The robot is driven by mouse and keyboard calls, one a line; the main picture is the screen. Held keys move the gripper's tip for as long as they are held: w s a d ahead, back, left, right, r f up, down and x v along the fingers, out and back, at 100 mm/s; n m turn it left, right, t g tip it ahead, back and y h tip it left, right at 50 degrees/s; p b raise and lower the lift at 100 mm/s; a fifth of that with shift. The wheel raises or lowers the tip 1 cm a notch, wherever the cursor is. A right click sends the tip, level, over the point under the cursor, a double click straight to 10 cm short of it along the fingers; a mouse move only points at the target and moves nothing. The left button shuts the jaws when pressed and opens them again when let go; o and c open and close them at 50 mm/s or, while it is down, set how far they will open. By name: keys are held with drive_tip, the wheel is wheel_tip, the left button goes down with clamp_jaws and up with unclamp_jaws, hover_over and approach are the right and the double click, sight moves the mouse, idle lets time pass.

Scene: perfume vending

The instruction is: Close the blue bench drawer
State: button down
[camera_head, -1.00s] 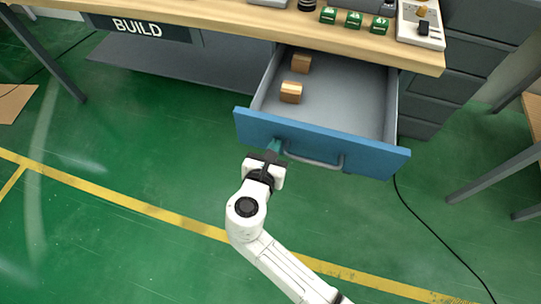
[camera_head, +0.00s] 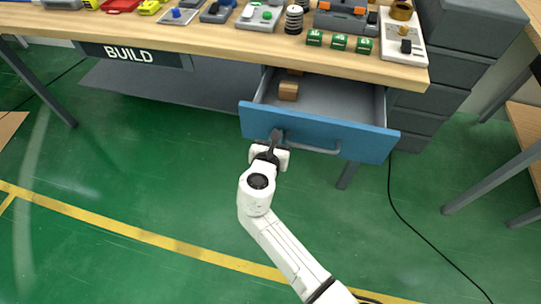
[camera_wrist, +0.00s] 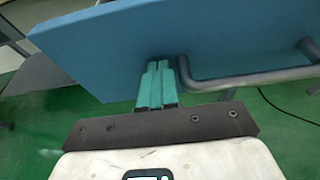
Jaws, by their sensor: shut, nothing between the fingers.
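The blue-fronted drawer (camera_head: 318,132) is partly open under the wooden bench. It holds a small wooden block (camera_head: 288,91), and a second block behind it is mostly hidden by the bench top. A grey bar handle (camera_head: 318,149) is on the drawer front, and it also shows in the wrist view (camera_wrist: 250,79). My gripper (camera_head: 277,135) is at the left part of the drawer front, beside the handle's left end. In the wrist view its teal fingers (camera_wrist: 158,66) are shut together, with tips at the blue panel; nothing shows between them.
The bench top (camera_head: 200,38) carries several items, including green blocks (camera_head: 339,42) and a white switch panel (camera_head: 403,40). Grey drawers (camera_head: 440,85) stand at the right. A black cable (camera_head: 408,220) lies on the green floor, which is clear in front of the drawer.

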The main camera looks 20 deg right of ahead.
drive_tip(key=w+d+b, duration=0.1)
drive_tip(key=w+d, duration=0.2)
drive_tip(key=w, duration=0.2)
drive_tip(key=w+d+b, duration=0.2)
drive_tip(key=w+d, duration=0.1)
drive_tip(key=w, duration=0.2)
drive_tip(key=w+d+b, duration=0.2)
drive_tip(key=w+d, duration=0.1)
drive_tip(key=w, duration=0.2)
drive_tip(key=shift+w+f, duration=0.1)
drive_tip(key=shift+w, duration=0.1)
drive_tip(key=shift+w+d+b, duration=0.25)
drive_tip(key=shift+w+b, duration=0.25)
drive_tip(key=shift+w+r, duration=0.15)
drive_tip(key=shift+r, duration=0.2)
